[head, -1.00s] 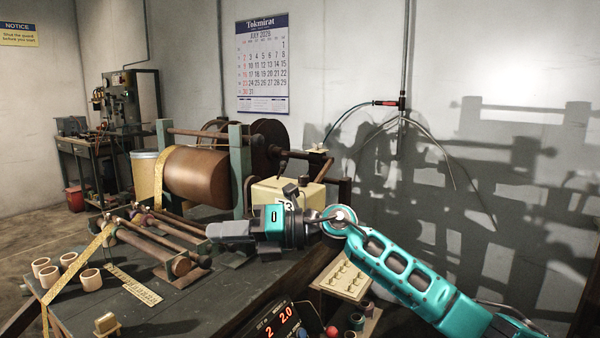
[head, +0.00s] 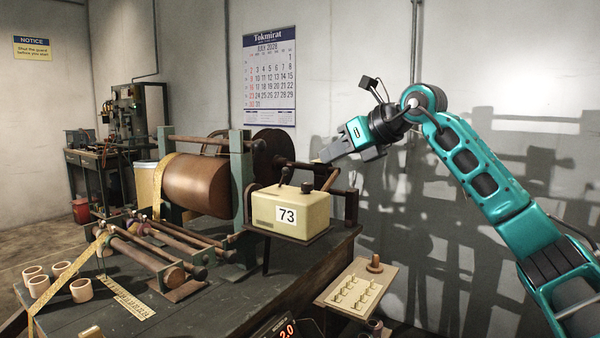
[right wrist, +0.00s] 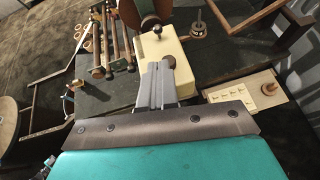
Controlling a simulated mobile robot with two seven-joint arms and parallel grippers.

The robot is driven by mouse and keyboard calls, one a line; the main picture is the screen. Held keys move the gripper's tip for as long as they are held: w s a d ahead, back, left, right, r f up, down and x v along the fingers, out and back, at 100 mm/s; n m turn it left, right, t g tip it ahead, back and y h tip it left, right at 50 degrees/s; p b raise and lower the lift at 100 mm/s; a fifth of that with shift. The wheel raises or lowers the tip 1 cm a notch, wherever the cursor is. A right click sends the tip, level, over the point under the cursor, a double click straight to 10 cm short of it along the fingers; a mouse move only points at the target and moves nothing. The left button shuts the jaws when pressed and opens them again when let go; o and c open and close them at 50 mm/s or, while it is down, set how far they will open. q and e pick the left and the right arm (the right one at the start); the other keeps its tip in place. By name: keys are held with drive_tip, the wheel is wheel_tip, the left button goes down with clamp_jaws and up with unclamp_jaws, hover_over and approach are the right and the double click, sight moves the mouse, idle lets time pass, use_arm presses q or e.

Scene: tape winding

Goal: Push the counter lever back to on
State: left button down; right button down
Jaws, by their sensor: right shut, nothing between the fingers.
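The counter is a cream box (head: 275,212) showing 73, on a bracket at the bench's right end. Its short lever (head: 284,175) has a dark ball end and stands up from the top, leaning slightly; a dark round knob (head: 307,187) is beside it. In the right wrist view the lever's ball (right wrist: 157,30) and the box top (right wrist: 178,75) show ahead of the fingers. My right gripper (head: 318,160) is shut and empty, above and right of the counter in the head view, apart from the lever there. My left gripper is not in view.
A brown winding drum (head: 197,186) between green posts stands left of the counter. A pegged board (head: 354,288) is below right.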

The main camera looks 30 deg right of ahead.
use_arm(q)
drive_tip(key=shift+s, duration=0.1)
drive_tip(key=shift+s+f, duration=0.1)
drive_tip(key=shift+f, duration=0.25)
use_arm(e)
drive_tip(key=x, duration=1)
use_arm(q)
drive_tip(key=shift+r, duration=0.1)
